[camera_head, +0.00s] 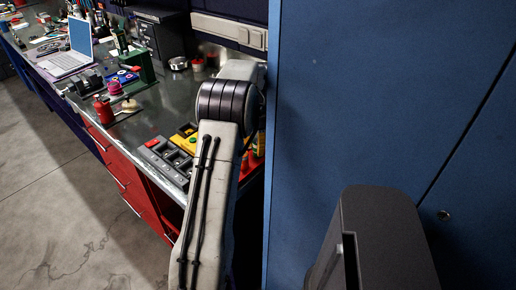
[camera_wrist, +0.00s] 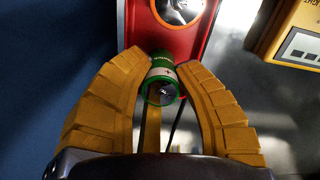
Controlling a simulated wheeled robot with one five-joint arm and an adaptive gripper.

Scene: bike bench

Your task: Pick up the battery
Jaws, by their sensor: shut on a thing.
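The battery (camera_wrist: 162,78) shows in the wrist view as a short cylinder with a green body and a pale band marked with a plus. My gripper (camera_wrist: 163,69) has its two yellow fingers closed around it, with the fingertips against its sides. The end of the battery with the plus faces the camera. I cannot tell whether the battery still touches the surface below. In the head view my arm hides the battery and the gripper.
A red box with a round dial (camera_wrist: 180,8) lies just beyond the battery. A yellow device (camera_wrist: 290,32) is at the upper right. In the head view a blue cabinet (camera_head: 350,110) stands right of the metal bench (camera_head: 150,123), which holds a laptop (camera_head: 68,62) and tools.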

